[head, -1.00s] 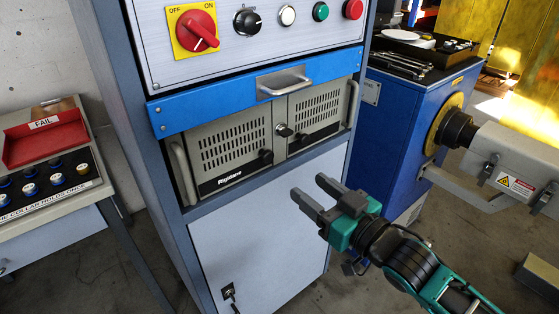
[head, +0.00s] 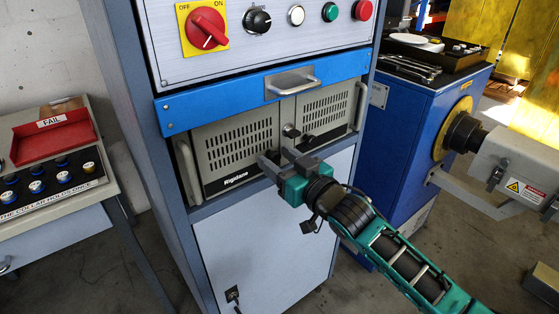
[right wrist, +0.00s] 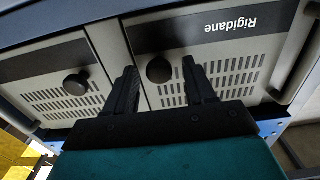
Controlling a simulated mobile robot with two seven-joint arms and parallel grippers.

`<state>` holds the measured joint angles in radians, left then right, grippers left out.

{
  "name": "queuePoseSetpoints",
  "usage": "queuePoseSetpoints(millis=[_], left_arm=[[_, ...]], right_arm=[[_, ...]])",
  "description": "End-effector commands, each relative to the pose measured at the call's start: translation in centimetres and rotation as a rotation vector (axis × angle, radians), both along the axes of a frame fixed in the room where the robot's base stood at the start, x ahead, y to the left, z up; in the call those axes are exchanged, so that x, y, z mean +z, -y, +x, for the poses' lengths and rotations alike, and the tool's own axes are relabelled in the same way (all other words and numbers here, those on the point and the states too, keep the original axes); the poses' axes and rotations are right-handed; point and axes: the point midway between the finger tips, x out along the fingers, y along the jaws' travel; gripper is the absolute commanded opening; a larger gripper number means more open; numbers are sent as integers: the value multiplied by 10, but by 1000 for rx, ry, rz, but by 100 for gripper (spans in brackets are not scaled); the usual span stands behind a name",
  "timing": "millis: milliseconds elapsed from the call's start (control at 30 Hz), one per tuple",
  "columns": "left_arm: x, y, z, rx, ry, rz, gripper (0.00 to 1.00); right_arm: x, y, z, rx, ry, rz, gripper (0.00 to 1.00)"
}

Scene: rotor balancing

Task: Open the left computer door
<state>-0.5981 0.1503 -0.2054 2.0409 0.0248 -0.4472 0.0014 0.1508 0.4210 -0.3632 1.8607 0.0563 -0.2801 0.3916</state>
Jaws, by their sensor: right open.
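The Rigidane computer has two grey slotted doors, both closed, below the blue panel. The left computer door (head: 235,143) carries the Rigidane label; in the right wrist view, upside down, it is at right (right wrist: 230,60). My left gripper is not in view.
Metal side handles (head: 188,172) flank the computer. A blue machine (head: 415,130) stands right; a table with a red FAIL tray (head: 52,142) stands left.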

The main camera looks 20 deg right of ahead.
Motion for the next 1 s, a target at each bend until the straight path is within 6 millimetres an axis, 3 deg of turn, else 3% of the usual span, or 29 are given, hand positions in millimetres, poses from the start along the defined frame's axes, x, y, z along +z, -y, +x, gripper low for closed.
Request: queuePoseSetpoints(millis=[300,867,1000], left_arm=[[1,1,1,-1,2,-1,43],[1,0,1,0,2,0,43],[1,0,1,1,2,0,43]], right_arm=[[0,-1,2,0,0,0,54],[0,-1,2,0,0,0,0],[0,-1,1,0,0,0,0]])
